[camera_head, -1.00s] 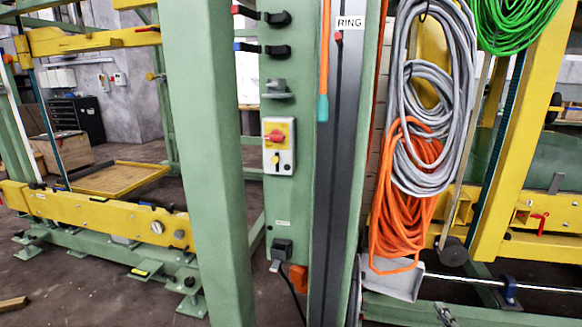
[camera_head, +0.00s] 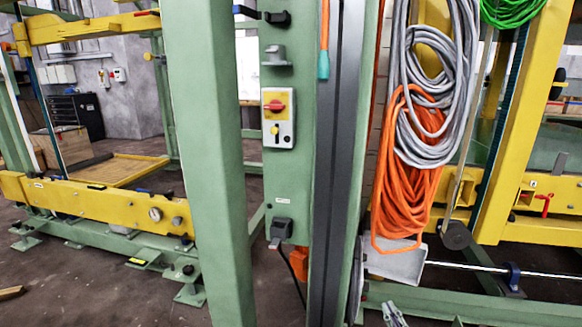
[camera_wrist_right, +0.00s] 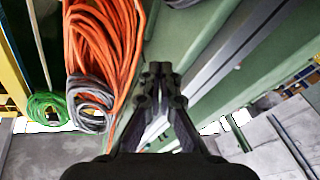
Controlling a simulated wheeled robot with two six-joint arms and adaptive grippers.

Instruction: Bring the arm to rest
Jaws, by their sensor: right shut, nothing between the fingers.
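My right gripper (camera_head: 394,314) shows only partly, at the bottom edge of the head view, below the grey tray under the cables. In the right wrist view my right gripper (camera_wrist_right: 160,70) is shut, its fingertips together with nothing between them. It points along a green surface, with the orange cable bundle (camera_wrist_right: 108,40) to its left. No contact with the cables or the post shows. My left gripper is not in view.
A yellow beam (camera_head: 110,205) lies at the left. A thin rod (camera_head: 470,267) runs at lower right.

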